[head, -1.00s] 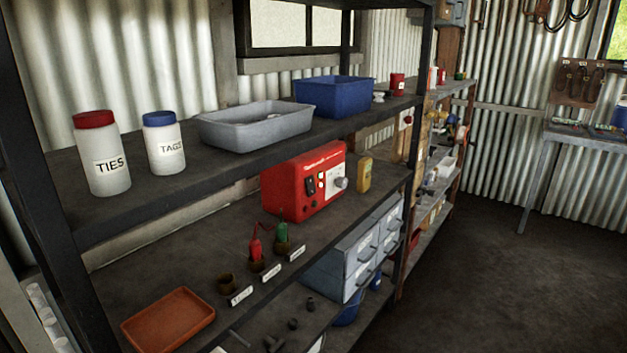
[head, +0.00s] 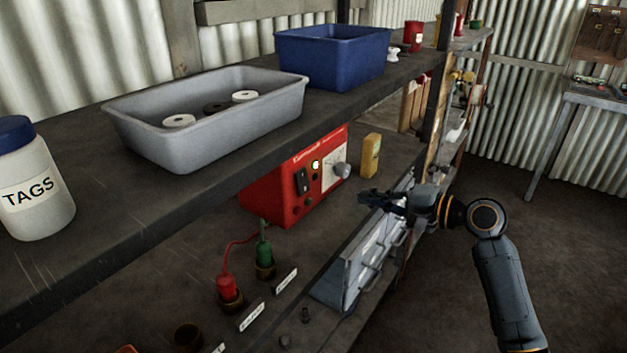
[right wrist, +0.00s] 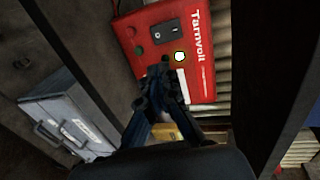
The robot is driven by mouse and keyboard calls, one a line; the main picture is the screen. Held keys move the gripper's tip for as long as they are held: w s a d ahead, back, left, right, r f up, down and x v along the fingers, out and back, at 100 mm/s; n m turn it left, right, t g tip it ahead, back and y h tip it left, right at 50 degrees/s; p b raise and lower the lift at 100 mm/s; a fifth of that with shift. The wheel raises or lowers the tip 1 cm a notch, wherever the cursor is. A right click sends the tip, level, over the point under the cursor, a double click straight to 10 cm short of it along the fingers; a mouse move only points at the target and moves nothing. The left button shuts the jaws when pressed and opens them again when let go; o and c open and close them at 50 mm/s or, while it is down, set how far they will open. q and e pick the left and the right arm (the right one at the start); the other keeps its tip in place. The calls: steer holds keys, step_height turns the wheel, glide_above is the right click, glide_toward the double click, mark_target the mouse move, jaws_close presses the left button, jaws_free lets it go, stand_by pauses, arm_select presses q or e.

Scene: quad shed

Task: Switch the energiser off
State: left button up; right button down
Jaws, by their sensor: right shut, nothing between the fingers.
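The red energiser (head: 268,197) stands on the middle shelf, partly under the upper shelf's edge. My left gripper is out of view.
A red plug (head: 228,288) and a green plug (head: 264,252) stand in cups before the energiser. A yellow container (head: 371,156) stands to its right. The upper shelf holds a grey tray (head: 150,140) and blue bin (head: 340,65).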

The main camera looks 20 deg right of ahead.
steer(key=p, duration=0.1)
glide_toward(307, 186)
steer(key=p+x, duration=0.1)
steer(key=x, duration=0.4)
steer(key=shift+w+a, duration=0.25)
steer(key=shift+a, duration=0.05)
steer(key=shift+w+a+f+p, duration=0.25)
steer(key=shift+w+a+p, duration=0.05)
steer(key=shift+w+a, duration=0.15)
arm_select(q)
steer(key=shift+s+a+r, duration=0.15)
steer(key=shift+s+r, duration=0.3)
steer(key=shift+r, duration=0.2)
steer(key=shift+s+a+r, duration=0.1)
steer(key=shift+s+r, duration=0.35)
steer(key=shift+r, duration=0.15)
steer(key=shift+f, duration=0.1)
arm_select(e)
steer(key=b, duration=0.3)
steer(key=shift+w+a+f+t+y, duration=0.2)
steer(key=shift+f+t+y, duration=0.1)
steer(key=shift+f+t, duration=0.1)
steer(key=shift+d+r, duration=0.1)
steer(key=shift+r, duration=0.15)
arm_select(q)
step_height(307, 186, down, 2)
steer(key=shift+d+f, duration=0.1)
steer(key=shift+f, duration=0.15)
